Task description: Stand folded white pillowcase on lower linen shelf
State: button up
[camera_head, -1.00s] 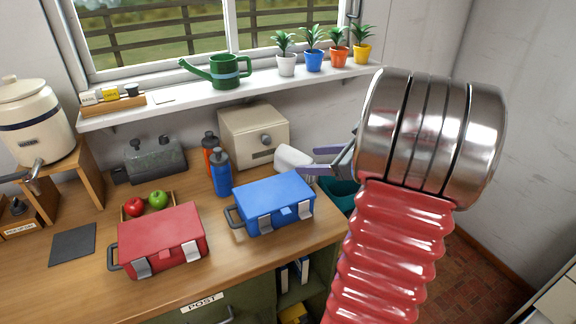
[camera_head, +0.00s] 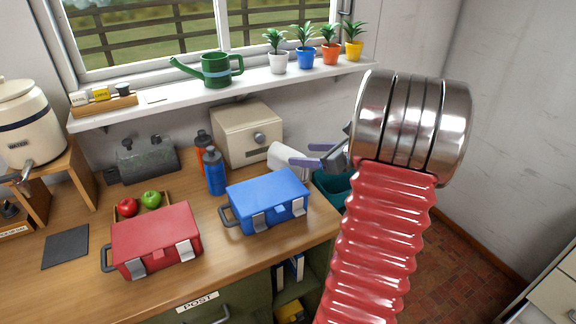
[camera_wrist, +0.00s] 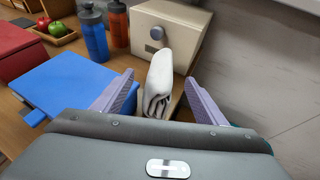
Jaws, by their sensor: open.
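The folded white pillowcase (camera_head: 284,157) stands on the wooden counter beside the beige box, its folded layers facing the wrist camera. In the wrist view the pillowcase (camera_wrist: 159,82) lies between the two purple fingers of my gripper (camera_wrist: 159,76). There are gaps at both sides, and I cannot tell any contact. My gripper (camera_head: 308,156) is open and reaches toward the pillowcase from the right in the head view. I cannot make out a lower linen shelf in either view.
A blue case (camera_head: 265,200) and red case (camera_head: 155,240) stand on the counter. Blue (camera_head: 215,172) and orange (camera_head: 202,145) bottles stand left of the beige box (camera_head: 246,132). A teal tub (camera_head: 330,188) is partly hidden behind my arm. Potted plants line the sill above.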

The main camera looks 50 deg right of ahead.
aim_at(293, 153)
jog(key=shift+x, duration=1.7)
jog(key=shift+w+f, duration=0.1)
jog(key=shift+x, duration=2.5)
jog(key=shift+a+f, duration=0.1)
jog(key=shift+c, duration=0.6)
grip_shut()
jog(key=shift+r, duration=0.25)
notch_tip(293, 153, up, 18)
jog(key=shift+f, duration=0.15)
